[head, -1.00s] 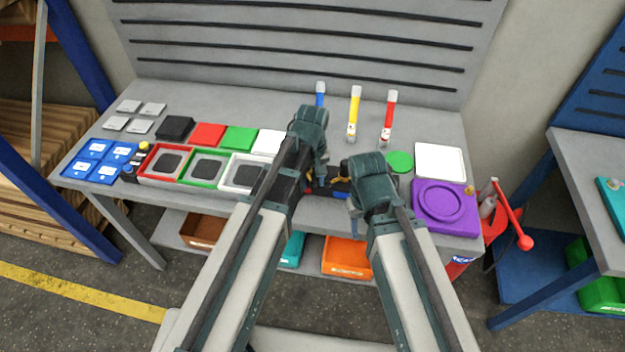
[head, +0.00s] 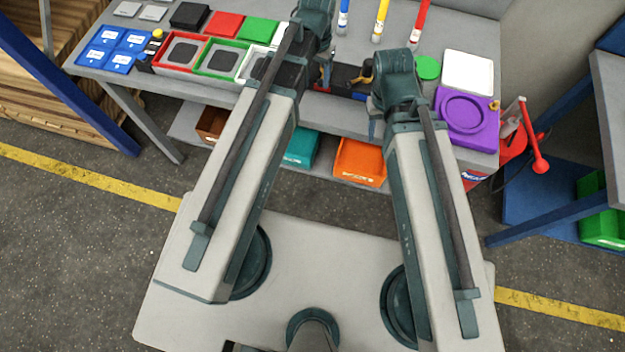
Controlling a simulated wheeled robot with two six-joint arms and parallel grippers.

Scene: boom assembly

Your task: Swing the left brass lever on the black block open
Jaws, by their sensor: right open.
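The black block (head: 345,77) lies on the workbench between my two arms, partly hidden by them. A brass lever (head: 366,68) shows at its right end, close to my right wrist. The left brass lever cannot be made out; my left arm covers that side. My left gripper (head: 323,78) is at the left end of the block, mostly hidden behind its own arm, so its jaws cannot be read. My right gripper (head: 375,118) is open by the bench's front edge, just right of the block and largely covered by its wrist. Contact with the block cannot be told.
Red, green and white framed trays (head: 220,60) stand left of my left arm. A purple fixture (head: 466,118) and a white tray (head: 468,72) lie to the right. Blue, yellow and red tubes (head: 381,20) are behind. An orange bin (head: 359,162) sits on the lower shelf.

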